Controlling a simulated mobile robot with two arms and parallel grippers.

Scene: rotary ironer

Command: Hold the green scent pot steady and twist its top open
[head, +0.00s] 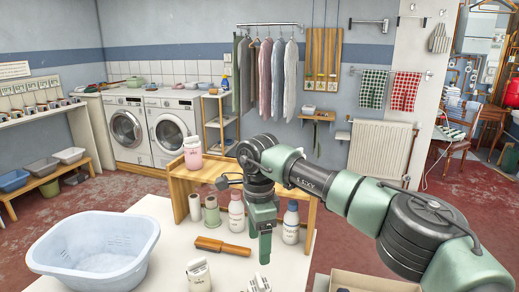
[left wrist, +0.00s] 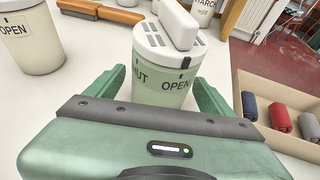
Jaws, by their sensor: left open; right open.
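The green scent pot (left wrist: 160,92) stands upright in the left wrist view, pale green with "SHUT" and "OPEN" lettering. Its white slotted top (left wrist: 168,42) carries a raised bar; a black mark on its rim sits above "OPEN". My left gripper (left wrist: 160,95) is open, one finger on each side of the pot; whether they touch it I cannot tell. In the head view only the pot's top (head: 258,285) shows at the bottom edge, and the left gripper is out of sight. My right gripper (head: 258,248) is open and empty, pointing down above the table, behind the pot.
A cream pot (left wrist: 30,42) stands left of the green one. A wooden-handled brush (head: 222,247) lies behind the pots. A blue basin (head: 60,245) is at the table's left. Bottles (head: 291,225) stand farther back. An open box (left wrist: 285,90) with rolled cloths is on the right.

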